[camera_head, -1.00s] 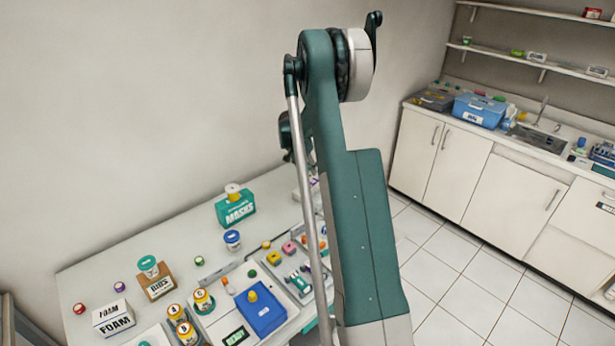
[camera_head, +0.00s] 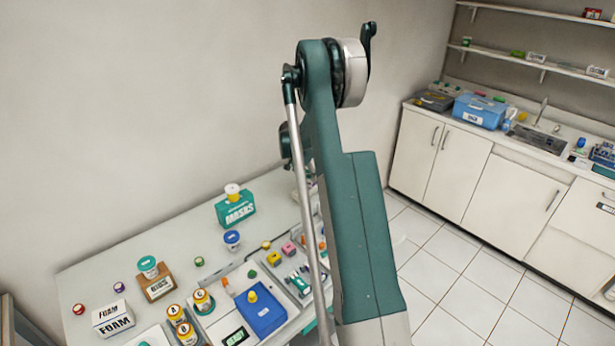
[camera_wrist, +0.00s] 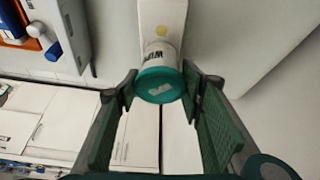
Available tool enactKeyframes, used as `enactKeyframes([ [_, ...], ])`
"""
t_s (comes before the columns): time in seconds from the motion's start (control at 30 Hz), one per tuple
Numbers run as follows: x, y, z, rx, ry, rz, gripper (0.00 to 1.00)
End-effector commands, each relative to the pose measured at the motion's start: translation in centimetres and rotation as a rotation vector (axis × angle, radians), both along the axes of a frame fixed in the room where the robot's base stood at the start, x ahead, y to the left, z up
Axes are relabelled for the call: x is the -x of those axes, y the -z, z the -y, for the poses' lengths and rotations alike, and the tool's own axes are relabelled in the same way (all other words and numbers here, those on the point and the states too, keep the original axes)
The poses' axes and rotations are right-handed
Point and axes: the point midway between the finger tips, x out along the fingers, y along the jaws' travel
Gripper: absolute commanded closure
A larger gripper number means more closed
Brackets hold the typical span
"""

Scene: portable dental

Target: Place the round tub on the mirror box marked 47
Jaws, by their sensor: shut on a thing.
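In the wrist view, the round tub (camera_wrist: 160,54) is white with dark lettering, partly cut off, and has a teal lid (camera_wrist: 159,85) facing the camera. My gripper (camera_wrist: 160,80) has its green-padded fingers on either side of the tub near the lid and is shut on it. A pale, long surface with a yellow spot (camera_wrist: 162,31) shows beyond the tub; I cannot tell what it is. In the head view my arm hides the gripper and the tub. I cannot make out a mirror box marked 47 in either view.
The white table (camera_head: 90,268) holds a MASKS box (camera_head: 237,210), a brown BIBS box (camera_head: 158,284), a FOAM box (camera_head: 113,317), several lettered jars and a blue tray (camera_head: 262,313). A sink counter (camera_head: 490,123) stands at the right, with tiled floor between.

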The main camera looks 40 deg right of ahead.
Motion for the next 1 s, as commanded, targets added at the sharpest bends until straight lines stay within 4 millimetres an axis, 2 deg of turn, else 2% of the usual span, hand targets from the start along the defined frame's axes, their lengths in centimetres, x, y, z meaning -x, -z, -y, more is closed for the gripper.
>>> enactKeyframes([
  [0.27, 0.00, 0.35, 0.00, 0.000, 0.000, 0.000, 0.75],
  [0.3, 0.00, 0.33, 0.01, 0.000, 0.000, 0.000, 0.59],
  [0.4, 0.00, 0.28, 0.01, 0.000, 0.000, 0.000, 0.47],
  [0.77, 0.00, 0.20, 0.01, 0.000, 0.000, 0.000, 0.47],
  [1.0, 0.05, -0.64, -0.23, 0.000, 0.000, 0.000, 0.47],
])
